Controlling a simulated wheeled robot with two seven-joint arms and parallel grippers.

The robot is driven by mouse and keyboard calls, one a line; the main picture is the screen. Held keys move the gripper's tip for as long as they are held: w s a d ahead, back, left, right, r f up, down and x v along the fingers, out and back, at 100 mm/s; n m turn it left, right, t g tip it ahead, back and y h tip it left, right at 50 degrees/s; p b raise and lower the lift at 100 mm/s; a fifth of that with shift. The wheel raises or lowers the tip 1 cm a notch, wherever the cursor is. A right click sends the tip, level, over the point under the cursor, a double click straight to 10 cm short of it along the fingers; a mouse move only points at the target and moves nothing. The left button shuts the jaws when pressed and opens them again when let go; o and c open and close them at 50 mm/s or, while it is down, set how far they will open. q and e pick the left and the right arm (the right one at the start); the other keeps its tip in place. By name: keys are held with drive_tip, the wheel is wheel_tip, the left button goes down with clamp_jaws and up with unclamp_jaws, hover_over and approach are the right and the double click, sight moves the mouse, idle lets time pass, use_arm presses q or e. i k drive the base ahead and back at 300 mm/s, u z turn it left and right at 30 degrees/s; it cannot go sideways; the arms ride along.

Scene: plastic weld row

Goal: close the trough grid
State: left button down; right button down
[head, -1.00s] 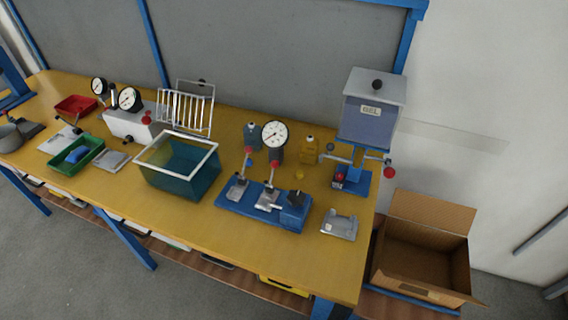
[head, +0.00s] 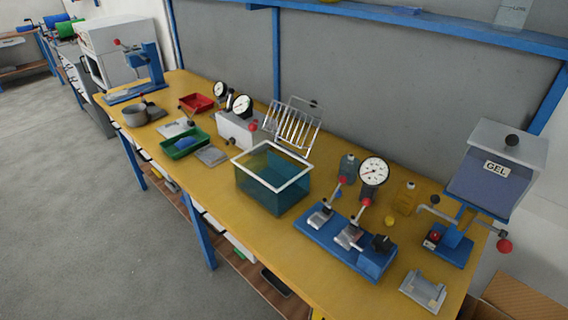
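The trough (head: 262,194) is a teal, see-through open box with a white rim, standing on the yellow workbench in the head view. Its grid (head: 296,127), a frame of pale metal bars, stands raised and tilted up behind the trough's back edge. The trough's top is uncovered. Neither of my grippers shows in the head view.
A blue clamp fixture (head: 345,246) with a dial gauge (head: 373,172) stands right of the trough. A gel dispenser (head: 490,178) is at the far right. A grey box with gauges (head: 237,131) and a green tray (head: 185,143) are left. The floor in front is clear.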

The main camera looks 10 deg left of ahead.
sight(299, 119)
drive_tip(key=u, duration=2.05)
drive_tip(key=i, duration=2.15)
drive_tip(key=z, duration=4.15)
